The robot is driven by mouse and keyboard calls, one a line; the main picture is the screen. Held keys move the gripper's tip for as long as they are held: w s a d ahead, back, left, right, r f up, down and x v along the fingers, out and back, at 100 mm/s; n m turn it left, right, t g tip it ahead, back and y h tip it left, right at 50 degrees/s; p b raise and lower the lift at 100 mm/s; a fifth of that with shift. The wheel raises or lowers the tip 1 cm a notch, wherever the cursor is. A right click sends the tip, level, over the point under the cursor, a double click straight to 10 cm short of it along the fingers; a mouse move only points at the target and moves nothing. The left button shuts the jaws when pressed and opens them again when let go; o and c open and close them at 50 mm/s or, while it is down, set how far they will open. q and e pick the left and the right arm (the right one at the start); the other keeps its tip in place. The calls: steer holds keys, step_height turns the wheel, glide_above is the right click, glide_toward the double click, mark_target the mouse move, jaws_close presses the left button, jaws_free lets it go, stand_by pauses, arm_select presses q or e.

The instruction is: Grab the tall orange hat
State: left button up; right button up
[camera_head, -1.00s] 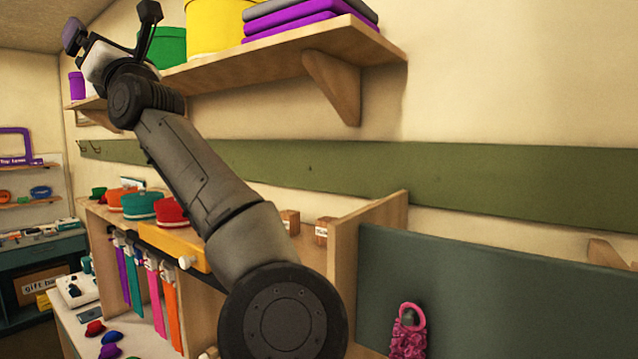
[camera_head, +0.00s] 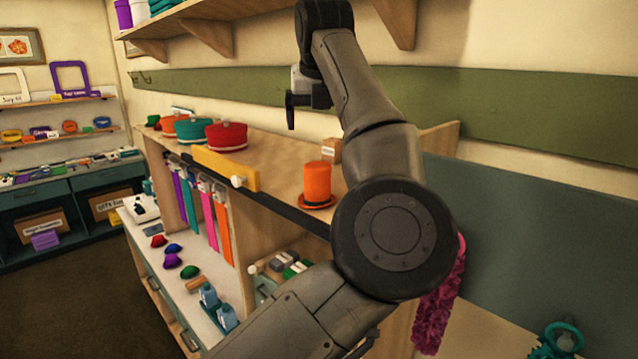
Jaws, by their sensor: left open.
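The tall orange hat (camera_head: 317,183) stands upright on the wooden shelf top, its flat brim resting on the surface and a dark band above the brim. My left arm crosses the camera_head view just right of the hat. My left gripper (camera_head: 291,110) hangs above and behind the hat in the picture, a little to its left, open and apart from it. Only part of the gripper shows; the wrist hides some of it. My right gripper is not in view.
Red (camera_head: 226,136) and teal (camera_head: 192,130) round hats sit left on the same shelf top, behind a yellow bar (camera_head: 225,168). A small cardboard box (camera_head: 331,150) stands close behind the orange hat. A pink feathery item (camera_head: 437,305) hangs at the right.

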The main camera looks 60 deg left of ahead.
mark_target(317, 165)
arm_select(q)
steer(key=x, duration=0.5)
steer(key=p+x, duration=0.1)
steer(key=x, duration=0.2)
steer(key=shift+d+f, duration=0.25)
steer(key=shift+f, duration=0.15)
steer(key=shift+a+f+p, duration=0.2)
steer(key=shift+f+p, duration=0.25)
steer(key=p+x, duration=0.1)
steer(key=x, duration=0.2)
steer(key=shift+w+f, duration=0.1)
steer(key=shift+f, duration=0.05)
steer(key=shift+a+f, duration=0.1)
steer(key=shift+f, duration=0.4)
steer(key=shift+c, duration=0.2)
steer(key=c, duration=0.9)
steer(key=shift+r, duration=0.1)
steer(key=shift+c, duration=0.2)
